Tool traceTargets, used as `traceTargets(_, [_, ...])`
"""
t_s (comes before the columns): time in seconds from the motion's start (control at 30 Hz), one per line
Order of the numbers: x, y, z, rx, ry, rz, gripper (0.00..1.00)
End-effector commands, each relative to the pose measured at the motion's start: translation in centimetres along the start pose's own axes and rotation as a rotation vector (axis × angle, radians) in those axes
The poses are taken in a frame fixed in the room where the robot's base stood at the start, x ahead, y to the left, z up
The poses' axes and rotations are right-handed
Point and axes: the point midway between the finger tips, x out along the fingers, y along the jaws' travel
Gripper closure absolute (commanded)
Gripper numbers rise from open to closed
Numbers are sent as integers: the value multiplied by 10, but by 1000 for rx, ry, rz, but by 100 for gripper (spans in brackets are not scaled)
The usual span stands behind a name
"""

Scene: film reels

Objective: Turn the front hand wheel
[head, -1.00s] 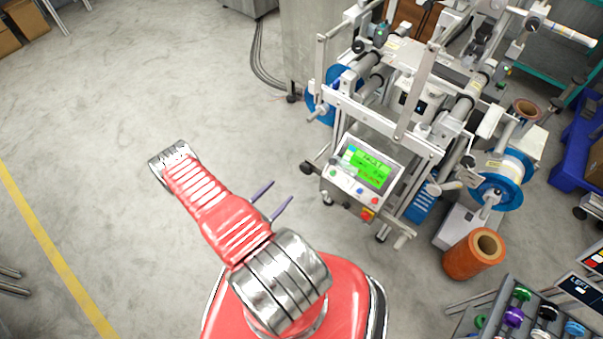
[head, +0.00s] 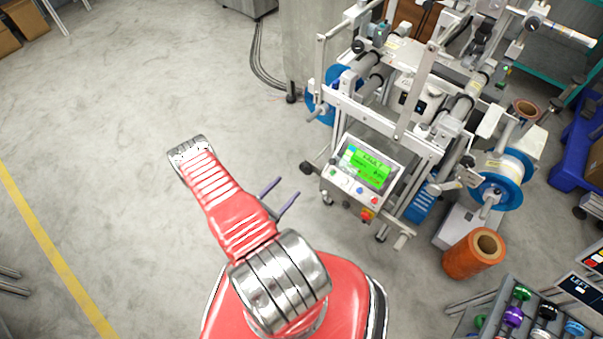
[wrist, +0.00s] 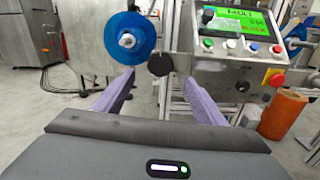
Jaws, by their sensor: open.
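A machine with a control panel (head: 366,172) stands right of my arm in the head view. A small dark round wheel (head: 307,167) sticks out at the panel's left side, and it looks like the front hand wheel. In the wrist view the dark wheel (wrist: 160,64) shows face-on, between and just beyond my fingertips. My gripper (head: 288,187) has two purple fingers, spread apart and empty. In the wrist view my gripper (wrist: 161,76) points toward the wheel, with a gap in the head view between fingertips and wheel.
A blue reel (wrist: 128,40) is left of the wheel, behind it. The panel (wrist: 238,50) with a green screen reading FAULT and a red button (wrist: 274,78) is close on the right. An orange roll (head: 474,254) stands on the floor. Floor left of my arm is clear.

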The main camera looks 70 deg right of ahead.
Motion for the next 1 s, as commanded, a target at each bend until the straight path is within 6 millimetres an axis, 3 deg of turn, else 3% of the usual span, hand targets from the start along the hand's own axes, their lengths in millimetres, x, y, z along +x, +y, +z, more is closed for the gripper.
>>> traceTargets(0.8, [89,0,0,1,-1,-2,35])
traceTargets(1.0, [102,0,0,0,-1,0,35])
